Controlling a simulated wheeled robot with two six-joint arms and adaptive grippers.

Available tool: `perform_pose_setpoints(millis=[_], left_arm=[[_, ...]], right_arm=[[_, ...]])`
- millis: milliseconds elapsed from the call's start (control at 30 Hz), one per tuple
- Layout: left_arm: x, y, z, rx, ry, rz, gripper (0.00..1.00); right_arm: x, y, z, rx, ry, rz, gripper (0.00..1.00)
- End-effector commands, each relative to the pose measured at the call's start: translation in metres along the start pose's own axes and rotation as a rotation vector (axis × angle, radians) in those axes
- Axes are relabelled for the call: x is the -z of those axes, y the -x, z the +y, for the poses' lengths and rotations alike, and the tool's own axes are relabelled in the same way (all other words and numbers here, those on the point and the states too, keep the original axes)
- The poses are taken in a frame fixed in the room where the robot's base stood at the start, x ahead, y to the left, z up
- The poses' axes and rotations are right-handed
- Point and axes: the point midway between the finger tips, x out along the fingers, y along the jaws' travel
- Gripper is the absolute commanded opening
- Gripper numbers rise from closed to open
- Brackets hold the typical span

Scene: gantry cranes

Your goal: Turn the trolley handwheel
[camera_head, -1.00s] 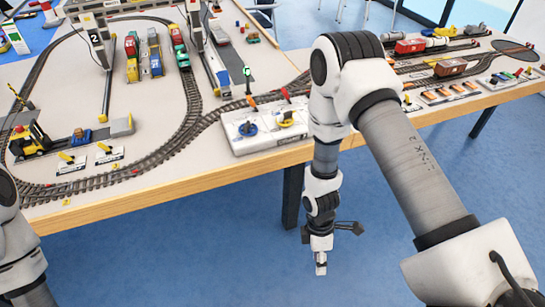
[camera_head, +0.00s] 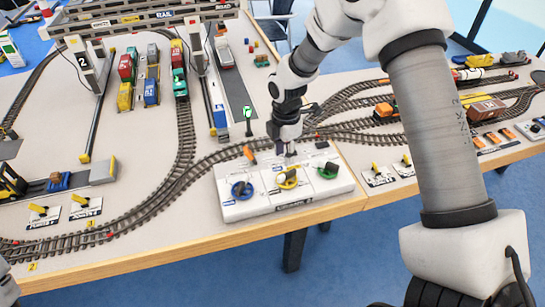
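A white control box (camera_head: 255,206) sits at the table's front edge. It carries a blue handwheel (camera_head: 241,190) on the left, a yellow handwheel (camera_head: 287,178) in the middle and a green handwheel (camera_head: 328,170) on the right. I cannot read which one is labelled trolley. My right gripper (camera_head: 290,150) points down over the back of the box, just behind the yellow handwheel. It looks apart from that wheel. Its fingers are too small to tell whether they are open. My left gripper is out of view; only a bit of my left arm shows at the lower left.
An orange lever (camera_head: 250,154) stands at the back of the box. A gantry crane (camera_head: 150,18) spans toy trucks and track at the back left. A signal post (camera_head: 248,120) stands behind the box. Small lever panels (camera_head: 378,176) and wagons (camera_head: 485,109) lie to the right.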

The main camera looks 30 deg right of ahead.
Motion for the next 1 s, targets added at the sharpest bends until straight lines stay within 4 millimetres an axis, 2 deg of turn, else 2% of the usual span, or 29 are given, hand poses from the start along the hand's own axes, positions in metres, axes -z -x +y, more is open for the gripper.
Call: perform_pose_setpoints(millis=[167,400,533,733,833,1000], left_arm=[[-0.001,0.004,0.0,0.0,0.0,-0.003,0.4],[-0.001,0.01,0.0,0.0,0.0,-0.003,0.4],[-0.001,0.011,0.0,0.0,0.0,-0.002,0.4],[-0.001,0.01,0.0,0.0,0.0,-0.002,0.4],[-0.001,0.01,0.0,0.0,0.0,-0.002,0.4],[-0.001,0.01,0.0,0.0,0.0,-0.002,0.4]], right_arm=[[0.0,-0.023,-0.001,0.004,0.0,0.0,0.38],[0.0,-0.067,-0.001,0.004,0.0,0.0,0.38],[0.0,-0.076,-0.001,0.002,-0.001,0.0,0.38],[0.0,-0.077,-0.001,0.001,-0.001,0.0,0.38],[0.0,-0.077,-0.001,0.001,-0.001,0.0,0.02],[0.0,-0.077,-0.001,0.002,-0.001,0.0,0.0]])
